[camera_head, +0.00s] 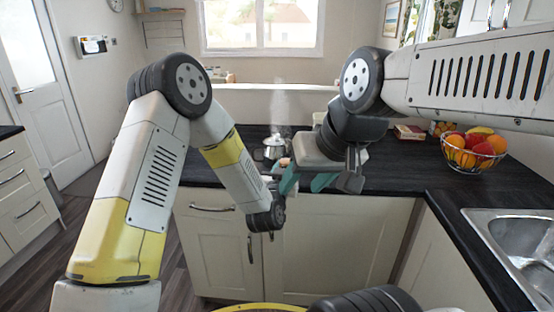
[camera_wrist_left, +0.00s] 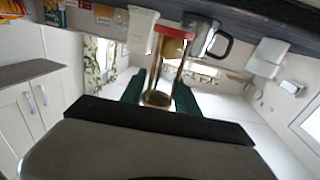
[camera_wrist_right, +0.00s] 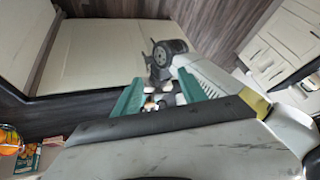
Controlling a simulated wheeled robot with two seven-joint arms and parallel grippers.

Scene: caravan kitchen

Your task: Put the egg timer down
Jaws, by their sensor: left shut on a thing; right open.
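The egg timer (camera_wrist_left: 160,68) is an hourglass with a red end plate and brass posts. In the left wrist view it stands between the teal fingers of my left gripper (camera_wrist_left: 160,92), which is shut on it. That view is upside down, with the red end toward the dark worktop; I cannot tell whether it touches. In the head view my left gripper (camera_head: 287,176) is at the worktop's front edge, and the timer is mostly hidden. My right gripper (camera_head: 322,182) is open just to its right. Its spread teal fingers show in the right wrist view (camera_wrist_right: 160,95).
A steaming steel kettle (camera_head: 273,148) stands on the dark worktop (camera_head: 385,170) behind the grippers; it also shows in the left wrist view (camera_wrist_left: 203,38) near a white canister (camera_wrist_left: 141,28). A fruit basket (camera_head: 473,152) and sink (camera_head: 515,240) are at right.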

